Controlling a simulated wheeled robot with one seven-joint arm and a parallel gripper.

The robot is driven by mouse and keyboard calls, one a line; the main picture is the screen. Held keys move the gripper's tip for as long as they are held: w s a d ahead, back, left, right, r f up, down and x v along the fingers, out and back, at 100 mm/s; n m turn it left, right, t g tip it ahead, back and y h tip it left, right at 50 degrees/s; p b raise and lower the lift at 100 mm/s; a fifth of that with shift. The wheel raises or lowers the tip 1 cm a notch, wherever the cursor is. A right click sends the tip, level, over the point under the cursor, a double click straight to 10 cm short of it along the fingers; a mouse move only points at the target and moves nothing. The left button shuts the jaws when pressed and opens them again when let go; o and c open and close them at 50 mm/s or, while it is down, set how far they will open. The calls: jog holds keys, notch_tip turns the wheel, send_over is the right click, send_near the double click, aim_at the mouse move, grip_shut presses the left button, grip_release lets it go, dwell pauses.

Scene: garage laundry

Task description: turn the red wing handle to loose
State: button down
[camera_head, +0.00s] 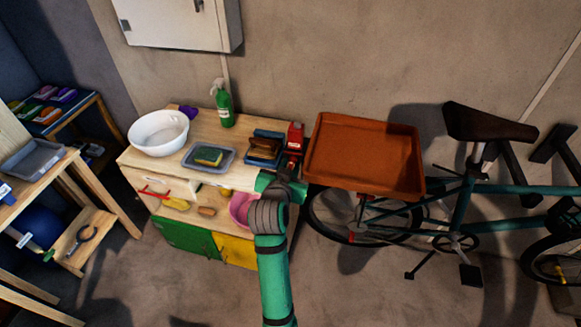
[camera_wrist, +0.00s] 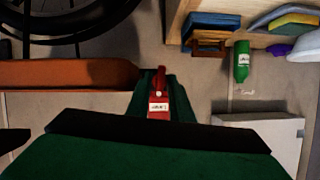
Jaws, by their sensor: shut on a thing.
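My gripper (camera_wrist: 158,92) is shut on a red piece (camera_wrist: 158,103) with a small white label, which stands between its two green fingers in the wrist view. The label is too small to read. In the head view the red piece (camera_head: 295,135) shows beyond my wrist, by the right back of the wooden cabinet; the fingers are hard to make out there.
The wooden cabinet (camera_head: 240,128) holds a white bowl (camera_head: 159,132), a grey tray (camera_head: 227,166) with a sponge, and a green spray bottle (camera_head: 224,106). An orange tray (camera_head: 363,152) stands close on the right. A bicycle (camera_head: 455,205) is beside it. Open floor lies in front.

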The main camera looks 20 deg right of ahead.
jog(key=shift+n, duration=0.5)
jog(key=shift+g+h, duration=0.3)
jog(key=c, duration=1.8)
grip_release()
jog(key=shift+c, duration=0.2)
jog(key=v, duration=1)
jog(key=shift+s+a, duration=0.25)
jog(key=shift+s, duration=0.05)
